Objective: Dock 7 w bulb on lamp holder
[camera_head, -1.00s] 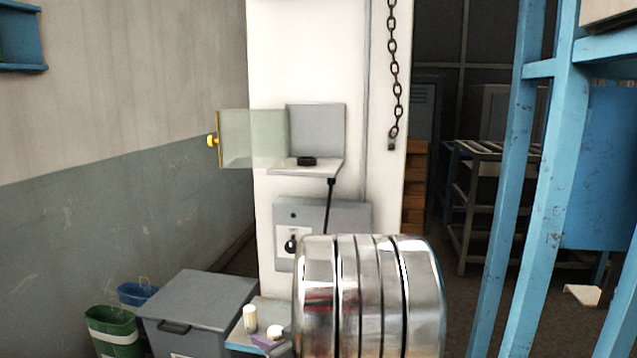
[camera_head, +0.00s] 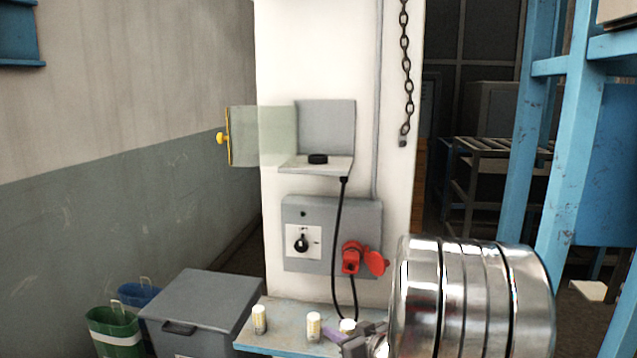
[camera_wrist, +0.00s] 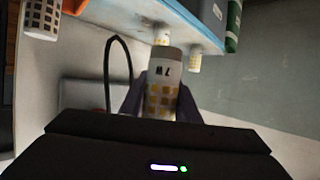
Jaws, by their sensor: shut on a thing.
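The lamp holder, a black ring (camera_head: 317,158), sits on a small grey ledge on the white pillar. My gripper (camera_wrist: 162,98) is shut on a white bulb (camera_wrist: 163,90) with yellow squares; its upside-down print looks like "7 W". In the head view the held bulb (camera_head: 348,326) is at the bench's right part, below and right of the holder, its lower end hidden by my gripper. Two similar bulbs stand on the bench, one at left (camera_head: 260,319) and one nearer (camera_head: 314,326); their prints are too small to read.
A translucent door (camera_head: 263,136) with a yellow knob stands open left of the holder. A black cable (camera_head: 337,225) hangs below the ledge, near a red socket (camera_head: 352,258) on a grey box. A chain (camera_head: 405,70) hangs at right. A grey bin (camera_head: 200,305) stands left of the bench (camera_head: 285,325).

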